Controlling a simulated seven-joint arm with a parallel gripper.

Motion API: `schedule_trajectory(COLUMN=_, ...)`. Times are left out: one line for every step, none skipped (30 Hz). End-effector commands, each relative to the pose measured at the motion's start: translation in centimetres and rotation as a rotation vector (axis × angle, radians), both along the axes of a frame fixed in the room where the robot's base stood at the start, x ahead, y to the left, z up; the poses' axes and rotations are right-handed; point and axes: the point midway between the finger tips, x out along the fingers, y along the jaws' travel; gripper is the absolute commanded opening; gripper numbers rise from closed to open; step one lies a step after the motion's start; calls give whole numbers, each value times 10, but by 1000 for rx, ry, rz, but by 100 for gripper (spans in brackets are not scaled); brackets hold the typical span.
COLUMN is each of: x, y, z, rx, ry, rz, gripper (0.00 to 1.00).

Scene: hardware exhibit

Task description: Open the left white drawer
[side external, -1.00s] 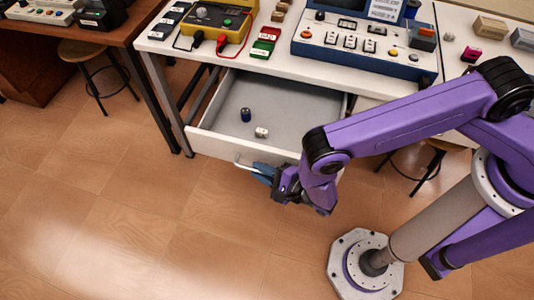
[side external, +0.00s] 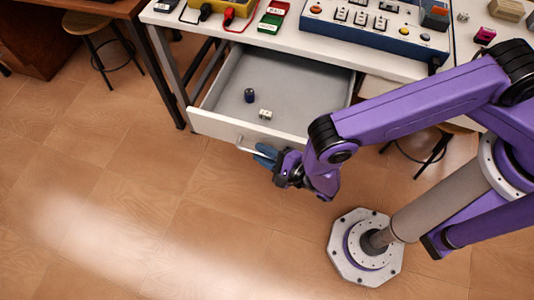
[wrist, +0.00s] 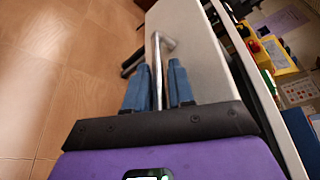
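The left white drawer (side external: 230,124) is pulled well out from under the white table in the side view. A small dark blue cylinder (side external: 249,96) and a small white block (side external: 265,114) lie inside it. Its metal bar handle (side external: 243,147) is on the front face. My gripper (side external: 263,155) is at the handle, in front of the drawer. In the wrist view, the handle (wrist: 159,55) runs between the two blue fingers of my gripper (wrist: 158,85). A gap shows between the bar and the fingers, so the gripper looks open around it.
The white table (side external: 285,40) carries a blue control panel (side external: 365,33), a yellow meter (side external: 207,7) and small boxes. A stool (side external: 105,45) stands by a brown desk at left; another (side external: 435,145) is behind my arm. The floor before the drawer is clear.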

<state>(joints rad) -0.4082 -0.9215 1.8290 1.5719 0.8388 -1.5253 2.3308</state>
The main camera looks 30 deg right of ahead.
Motion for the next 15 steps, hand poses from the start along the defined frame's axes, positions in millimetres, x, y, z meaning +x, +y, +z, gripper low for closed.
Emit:
schedule_trajectory(x=-2, y=0, z=0, rx=-1, ry=0, rz=2, gripper=23)
schedule_trajectory(x=-3, y=-1, z=0, rx=-2, ry=0, rz=2, gripper=23)
schedule_trajectory(x=-6, y=-2, z=1, rx=-3, ry=2, rz=4, gripper=23)
schedule_trajectory(x=-9, y=-3, z=1, rx=-4, ry=1, rz=4, gripper=23)
schedule_trajectory(x=-12, y=-5, z=2, rx=-3, ry=2, rz=4, gripper=23)
schedule_trajectory(x=-18, y=-7, z=3, rx=-4, ry=1, rz=5, gripper=23)
schedule_trajectory(x=-22, y=-9, z=4, rx=-5, ry=1, rz=6, gripper=23)
schedule_trajectory(x=-27, y=-12, z=6, rx=-5, ry=0, rz=7, gripper=23)
schedule_trajectory(x=-34, y=-15, z=7, rx=-5, ry=1, rz=8, gripper=23)
schedule_trajectory(x=-40, y=-17, z=8, rx=-7, ry=2, rz=9, gripper=23)
schedule_trajectory(x=-45, y=-20, z=10, rx=-6, ry=1, rz=8, gripper=23)
schedule_trajectory(x=-52, y=-24, z=12, rx=-5, ry=-1, rz=10, gripper=23)
schedule_trajectory(x=-57, y=-27, z=14, rx=-6, ry=-3, rz=9, gripper=23)
schedule_trajectory(x=-63, y=-29, z=14, rx=-5, ry=1, rz=10, gripper=23)
schedule_trajectory(x=-70, y=-32, z=16, rx=-6, ry=1, rz=9, gripper=23)
